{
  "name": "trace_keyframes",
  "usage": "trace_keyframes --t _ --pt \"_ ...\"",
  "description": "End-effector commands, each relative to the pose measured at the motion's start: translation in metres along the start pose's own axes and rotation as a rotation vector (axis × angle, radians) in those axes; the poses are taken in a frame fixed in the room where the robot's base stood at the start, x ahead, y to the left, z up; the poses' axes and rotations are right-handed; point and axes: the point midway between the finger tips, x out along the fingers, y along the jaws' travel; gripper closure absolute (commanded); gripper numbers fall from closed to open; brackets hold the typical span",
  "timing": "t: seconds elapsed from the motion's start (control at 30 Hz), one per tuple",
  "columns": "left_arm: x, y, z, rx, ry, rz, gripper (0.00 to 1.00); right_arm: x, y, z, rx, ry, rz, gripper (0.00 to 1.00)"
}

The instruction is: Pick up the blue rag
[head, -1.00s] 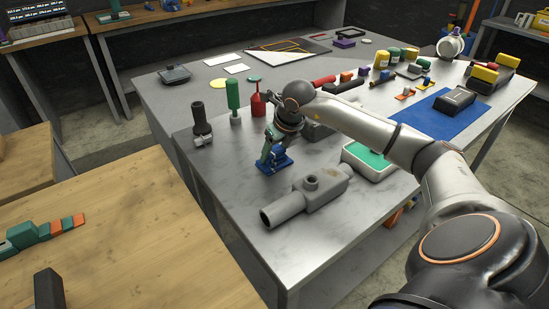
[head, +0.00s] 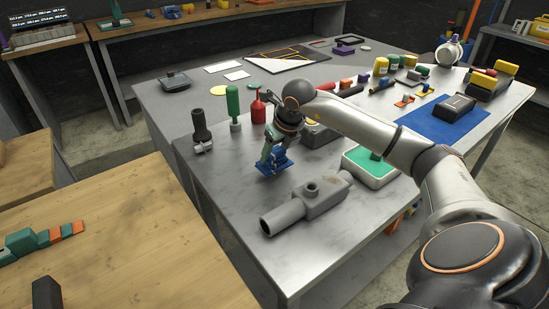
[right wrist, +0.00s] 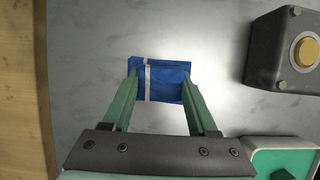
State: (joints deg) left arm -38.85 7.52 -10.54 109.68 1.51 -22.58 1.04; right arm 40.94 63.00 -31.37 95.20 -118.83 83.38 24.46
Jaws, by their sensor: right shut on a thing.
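The blue rag (head: 271,165) is a small folded blue piece with a pale stripe, near the left part of the grey worktable (head: 225,185). My right gripper (head: 270,156) is above it, fingers pointing down and shut on it. In the right wrist view, the rag (right wrist: 163,83) sits between the two green fingers (right wrist: 160,90), one at each side. Whether the rag is just touching the table or slightly above it is hard to tell. My left gripper is not in view.
A grey pipe-like casting (head: 303,205) lies just in front. A white tray with a green inside (head: 368,167) is to the right. The table's left front corner is clear.

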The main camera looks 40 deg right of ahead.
Motion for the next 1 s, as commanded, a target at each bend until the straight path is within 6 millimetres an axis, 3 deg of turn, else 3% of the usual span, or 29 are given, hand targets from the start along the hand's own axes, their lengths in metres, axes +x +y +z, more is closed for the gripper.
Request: trace_keyframes --t 0.07,0.37,0.7,1.0 --pt "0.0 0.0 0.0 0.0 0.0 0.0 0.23 -0.015 0.0 0.007 0.0 -0.006 0.001 1.0" --pt "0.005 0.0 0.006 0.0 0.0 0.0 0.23 -0.088 0.013 -0.018 -0.004 -0.006 -0.003 1.0" --pt "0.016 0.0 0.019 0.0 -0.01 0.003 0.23 -0.136 0.029 -0.067 -0.002 -0.002 -0.004 1.0" --pt "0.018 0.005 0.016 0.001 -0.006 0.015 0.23 -0.154 0.036 -0.082 0.0 -0.001 0.0 1.0"
